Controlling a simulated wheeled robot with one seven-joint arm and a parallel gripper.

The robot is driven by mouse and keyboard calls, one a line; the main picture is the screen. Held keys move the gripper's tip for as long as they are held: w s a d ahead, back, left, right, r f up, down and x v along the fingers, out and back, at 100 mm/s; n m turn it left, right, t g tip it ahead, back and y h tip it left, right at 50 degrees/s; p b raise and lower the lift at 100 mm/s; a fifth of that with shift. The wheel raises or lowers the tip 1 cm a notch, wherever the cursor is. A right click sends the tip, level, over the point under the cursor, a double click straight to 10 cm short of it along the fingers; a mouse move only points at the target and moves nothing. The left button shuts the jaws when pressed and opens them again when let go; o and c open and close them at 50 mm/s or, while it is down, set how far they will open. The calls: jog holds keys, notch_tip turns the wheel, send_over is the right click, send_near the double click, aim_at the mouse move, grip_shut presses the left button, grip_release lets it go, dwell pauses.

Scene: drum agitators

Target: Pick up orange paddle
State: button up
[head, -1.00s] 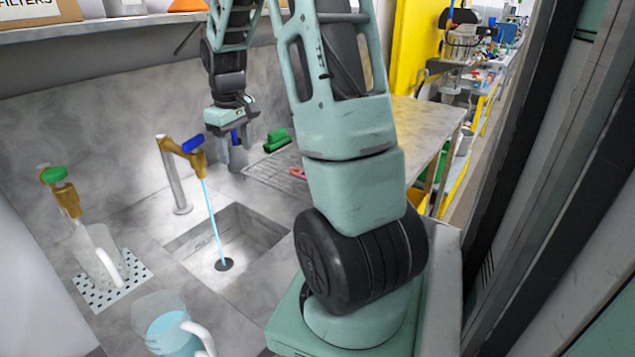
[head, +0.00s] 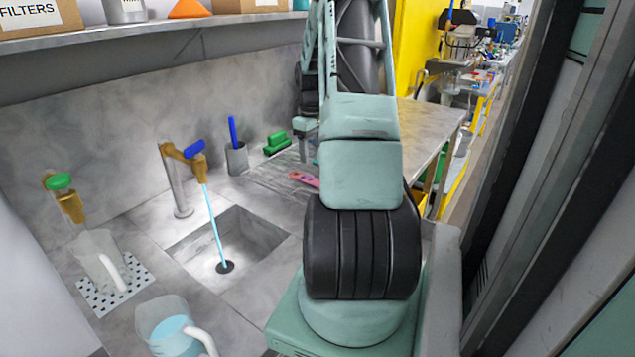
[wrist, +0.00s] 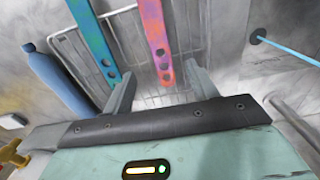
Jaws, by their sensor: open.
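No plainly orange paddle shows. A pink paddle with orange patches and holes (wrist: 156,40) lies on a wire rack (wrist: 117,45), and its pink end also shows in the head view (head: 304,179). A teal paddle with holes (wrist: 93,40) lies beside it, to its left in the wrist view. My gripper (wrist: 160,72) is open and empty above the rack. The near end of the pink paddle appears between its fingers, nearer the right one; I cannot tell the height gap. In the head view my arm hides most of the gripper and rack.
A grey cup (head: 236,160) with a blue stick (head: 232,130) and a green block (head: 277,142) stand behind the rack. The sink (head: 245,235), with a running tap (head: 190,152), is to the left. A pitcher (head: 170,325) stands in front. A shelf (head: 150,27) runs above.

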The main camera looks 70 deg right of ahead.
jog(key=shift+s+f+p, duration=0.1)
jog(key=shift+f+p, duration=1.2)
jog(key=shift+f, duration=3.1)
jog(key=c, duration=1.1)
jog(key=shift+r, duration=0.15)
